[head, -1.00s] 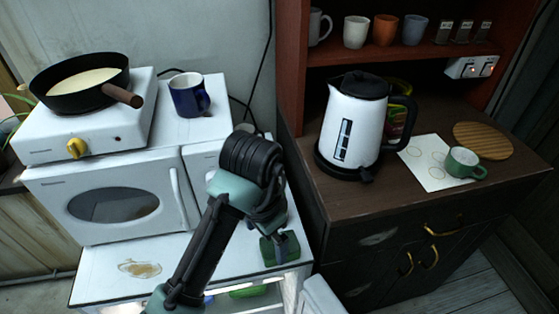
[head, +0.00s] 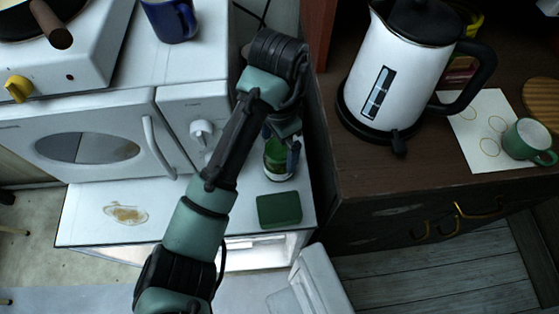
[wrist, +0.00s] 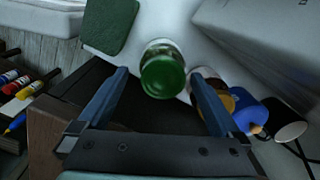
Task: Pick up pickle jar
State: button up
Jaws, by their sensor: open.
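The pickle jar (head: 278,160) has a green lid and stands on the white surface below the microwave, in front of its right end. In the wrist view the jar (wrist: 162,72) is seen from above, its green lid facing me between my fingertips. My gripper (head: 282,141) is over the jar in the head view, partly hiding it. In the wrist view my gripper (wrist: 159,76) is open, one blue finger on each side of the lid. I cannot tell whether a finger touches the jar.
A green flat pad (head: 279,209) lies in front of the jar. In the wrist view a yellowish jar (wrist: 241,100) and a blue object (wrist: 250,116) are close by the right finger. The dark wooden cabinet (head: 400,185) with the kettle (head: 400,75) stands close at right.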

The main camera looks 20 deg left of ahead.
jog(key=shift+w+f+b, duration=0.15)
jog(key=shift+f+b, duration=0.85)
jog(key=shift+f, duration=0.7)
jog(key=shift+w+f+b, duration=0.15)
jog(key=shift+f+b, duration=0.85)
jog(key=shift+f, duration=0.65)
jog(key=shift+r, duration=0.1)
grip_shut()
